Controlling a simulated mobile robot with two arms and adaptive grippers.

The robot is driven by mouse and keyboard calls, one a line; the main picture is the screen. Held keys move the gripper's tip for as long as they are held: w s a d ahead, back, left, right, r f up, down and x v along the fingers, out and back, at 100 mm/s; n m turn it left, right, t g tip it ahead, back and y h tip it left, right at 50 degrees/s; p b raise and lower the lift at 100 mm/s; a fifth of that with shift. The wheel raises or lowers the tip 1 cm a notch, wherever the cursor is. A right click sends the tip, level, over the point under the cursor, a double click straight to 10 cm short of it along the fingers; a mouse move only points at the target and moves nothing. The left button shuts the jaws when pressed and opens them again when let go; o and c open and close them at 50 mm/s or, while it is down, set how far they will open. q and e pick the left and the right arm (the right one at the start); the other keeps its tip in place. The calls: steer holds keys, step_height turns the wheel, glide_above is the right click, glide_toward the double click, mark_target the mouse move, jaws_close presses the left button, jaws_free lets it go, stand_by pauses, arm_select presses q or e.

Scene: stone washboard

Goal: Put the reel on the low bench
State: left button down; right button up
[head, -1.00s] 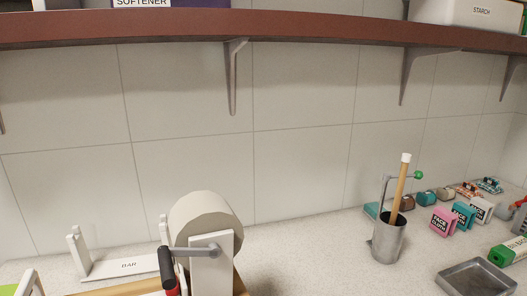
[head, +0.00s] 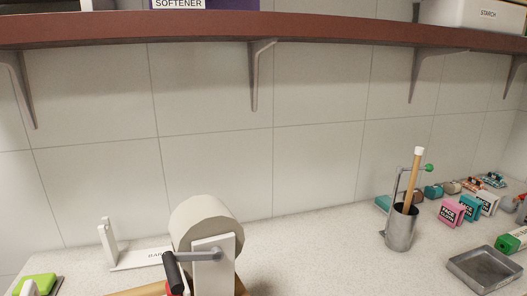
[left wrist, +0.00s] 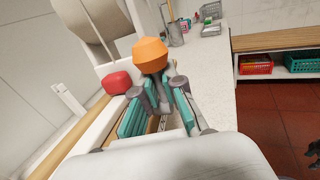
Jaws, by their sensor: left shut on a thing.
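My left gripper (left wrist: 164,82) shows in the left wrist view, its grey fingers with teal pads closed around an orange faceted piece (left wrist: 150,54). This piece sits at the fingertips above the counter and seems to be the reel; the fingers hide its lower part. The low bench (left wrist: 272,41) has a wooden top and stands beyond the counter, at the upper right of the left wrist view. The gripper is well apart from it. The head view shows neither my grippers nor the bench.
A roller (head: 204,222) with a crank stands on the counter. A metal cup (head: 400,230) holding a stick, a tray (head: 484,268) and small boxes are to the right. A red basket (left wrist: 256,65) is under the bench top. Red floor (left wrist: 270,105) lies before it.

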arm_select(q)
steer(key=s+a+f+n+t+y, duration=0.1)
steer(key=s+f+n+t+y, duration=0.3)
steer(key=n+y, duration=0.6)
steer(key=shift+f+t+y, duration=1.3)
steer(key=shift+f+y, duration=0.45)
steer(key=shift+y, duration=0.25)
